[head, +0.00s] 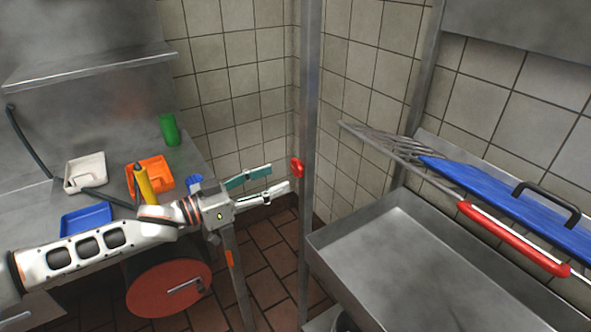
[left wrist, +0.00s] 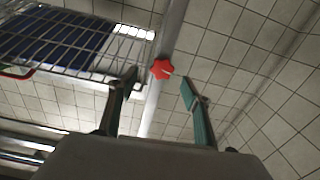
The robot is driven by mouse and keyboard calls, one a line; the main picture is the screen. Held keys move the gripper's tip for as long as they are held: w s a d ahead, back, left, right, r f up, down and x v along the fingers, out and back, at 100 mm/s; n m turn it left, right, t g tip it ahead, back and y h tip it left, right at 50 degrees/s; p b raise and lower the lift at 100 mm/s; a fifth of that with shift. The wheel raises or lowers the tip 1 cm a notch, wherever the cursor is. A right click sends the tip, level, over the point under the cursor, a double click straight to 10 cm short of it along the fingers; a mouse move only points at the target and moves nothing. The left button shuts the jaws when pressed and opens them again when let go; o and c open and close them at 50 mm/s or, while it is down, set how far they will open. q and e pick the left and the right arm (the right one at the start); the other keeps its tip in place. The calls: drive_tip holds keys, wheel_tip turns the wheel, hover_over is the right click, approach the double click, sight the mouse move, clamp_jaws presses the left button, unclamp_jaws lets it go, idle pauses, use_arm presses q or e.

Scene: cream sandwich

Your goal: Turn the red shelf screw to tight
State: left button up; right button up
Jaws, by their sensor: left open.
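The red shelf screw (head: 297,168) is a small knob on the upright metal post (head: 308,110) in the middle of the head view. In the left wrist view the red screw (left wrist: 162,68) is star-shaped and shows between and beyond the fingertips. My left gripper (head: 280,179) is open and empty, its two fingers pointing at the screw from the left with a small gap. The left wrist view shows the open fingers of the left gripper (left wrist: 160,82) too. My right gripper is not in view.
A steel counter at left holds a green can (head: 169,129), an orange tray (head: 158,176), a white tray (head: 85,172) and a blue tray (head: 86,219).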

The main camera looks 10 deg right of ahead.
sight(294, 169)
use_arm(q)
drive_tip(key=x, duration=0.7)
drive_tip(key=shift+w+d+r, duration=0.1)
drive_tip(key=shift+w+d, duration=0.1)
drive_tip(key=shift+w, duration=0.2)
drive_tip(key=c, duration=1.1)
